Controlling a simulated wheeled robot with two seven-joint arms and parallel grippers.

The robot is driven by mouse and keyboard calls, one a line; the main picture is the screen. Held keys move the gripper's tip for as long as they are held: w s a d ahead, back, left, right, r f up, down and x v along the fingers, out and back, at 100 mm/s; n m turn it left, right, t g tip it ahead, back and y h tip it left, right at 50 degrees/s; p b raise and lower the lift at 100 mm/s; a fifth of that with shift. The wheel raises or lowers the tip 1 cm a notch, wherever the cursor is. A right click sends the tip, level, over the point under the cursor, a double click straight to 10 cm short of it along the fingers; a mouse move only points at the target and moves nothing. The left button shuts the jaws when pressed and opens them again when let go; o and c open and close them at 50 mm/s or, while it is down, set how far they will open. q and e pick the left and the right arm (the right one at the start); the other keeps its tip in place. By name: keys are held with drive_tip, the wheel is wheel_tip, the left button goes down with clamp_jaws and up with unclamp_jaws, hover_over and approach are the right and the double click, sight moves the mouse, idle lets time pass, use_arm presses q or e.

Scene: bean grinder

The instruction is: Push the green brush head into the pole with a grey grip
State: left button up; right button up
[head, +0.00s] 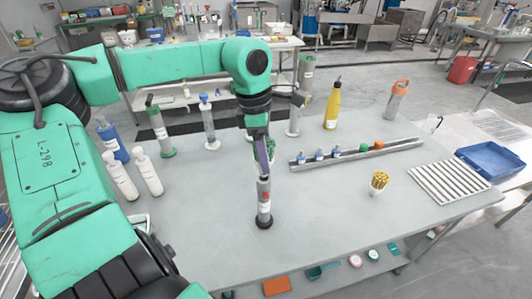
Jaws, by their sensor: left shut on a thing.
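My left gripper (263,171) reaches down from above at the middle of the grey table (330,230). It is shut around the top of a slim grey cylinder (264,197) with a reddish label and a black base. The cylinder is upright, and its base looks to be on or just above the tabletop. I cannot tell whether it is the pole with a grey grip. I cannot make out a green brush head for sure; a small green piece (378,145) sits on a long metal rack. My right gripper is not in view.
Tall grinder-like bottles (210,130), a yellow bottle (332,106) and an orange-topped bottle (396,100) stand at the back. White bottles (120,178) stand at left. The metal rack (355,156), a yellow-bristled piece (379,182), a slatted tray (447,184) and a blue tray (487,162) are right.

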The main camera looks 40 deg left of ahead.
use_arm(q)
drive_tip(key=shift+f+b, duration=1.4)
drive_tip(key=shift+f, duration=0.4)
drive_tip(key=o, duration=1.4)
drive_tip(key=shift+o, duration=0.2)
drive_tip(key=r, duration=0.4)
drive_tip(key=a+r, duration=0.1)
drive_tip(key=r, duration=0.4)
drive_tip(key=s+r, duration=0.1)
drive_tip(key=r, duration=0.4)
drive_tip(key=shift+s+a+r+b, duration=0.1)
drive_tip(key=shift+a+r+b, duration=0.1)
drive_tip(key=shift+a+b, duration=0.15)
